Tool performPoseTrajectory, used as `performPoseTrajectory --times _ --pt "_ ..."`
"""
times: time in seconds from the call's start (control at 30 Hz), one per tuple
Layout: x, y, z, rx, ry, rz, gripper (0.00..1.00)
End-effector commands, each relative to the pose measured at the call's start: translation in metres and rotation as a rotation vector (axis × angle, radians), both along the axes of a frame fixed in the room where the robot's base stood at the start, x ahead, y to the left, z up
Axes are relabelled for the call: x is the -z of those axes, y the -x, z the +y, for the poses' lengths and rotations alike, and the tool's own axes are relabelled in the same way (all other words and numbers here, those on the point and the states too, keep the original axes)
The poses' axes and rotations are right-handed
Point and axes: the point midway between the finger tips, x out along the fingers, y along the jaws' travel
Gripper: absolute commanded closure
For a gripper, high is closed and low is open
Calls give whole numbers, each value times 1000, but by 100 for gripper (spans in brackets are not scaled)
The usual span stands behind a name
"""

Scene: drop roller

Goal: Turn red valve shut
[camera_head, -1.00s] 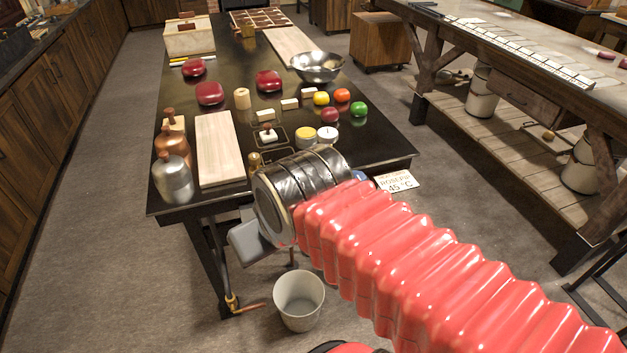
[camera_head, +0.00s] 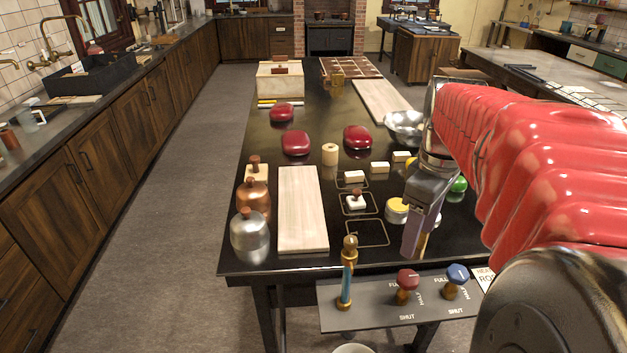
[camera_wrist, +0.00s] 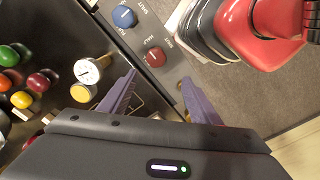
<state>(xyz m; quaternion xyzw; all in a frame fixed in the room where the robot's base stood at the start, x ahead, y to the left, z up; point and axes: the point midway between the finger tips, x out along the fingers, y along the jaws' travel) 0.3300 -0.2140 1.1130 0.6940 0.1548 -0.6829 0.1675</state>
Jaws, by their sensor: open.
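The red valve (camera_head: 407,281) is a dark red knob on a brass stem, on the grey panel (camera_head: 372,319) at the front edge of the black table. Printed words, including SHUT, surround it. The blue valve (camera_head: 457,275) stands to its right. In the wrist view the red valve (camera_wrist: 156,57) lies beyond my gripper's fingertips, roughly between their lines, with the blue valve (camera_wrist: 124,16) to its upper left. My gripper (camera_wrist: 157,78) is open and empty, its two purple-grey fingers apart. In the head view my gripper (camera_head: 412,250) points down, above and behind the red valve, not touching it.
A brass-topped blue pipe (camera_head: 347,275) rises at the panel's left. A pale board (camera_head: 302,212), metal jars (camera_head: 250,233), red rounded objects (camera_head: 296,143) and a steel bowl (camera_head: 403,125) stand on the table. A white-faced gauge (camera_wrist: 88,71) is near my left finger. Grey floor is clear at left.

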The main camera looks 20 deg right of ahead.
Motion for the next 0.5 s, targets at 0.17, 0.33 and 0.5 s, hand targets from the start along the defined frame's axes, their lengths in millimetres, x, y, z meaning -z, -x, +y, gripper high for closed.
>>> performPoseTrajectory --times 0.17,0.33,0.5 --pt "0 2 -14 -28 -15 21 43" --pt "0 1 -12 -34 -14 21 43" --pt "1 1 -11 -37 -15 21 43"
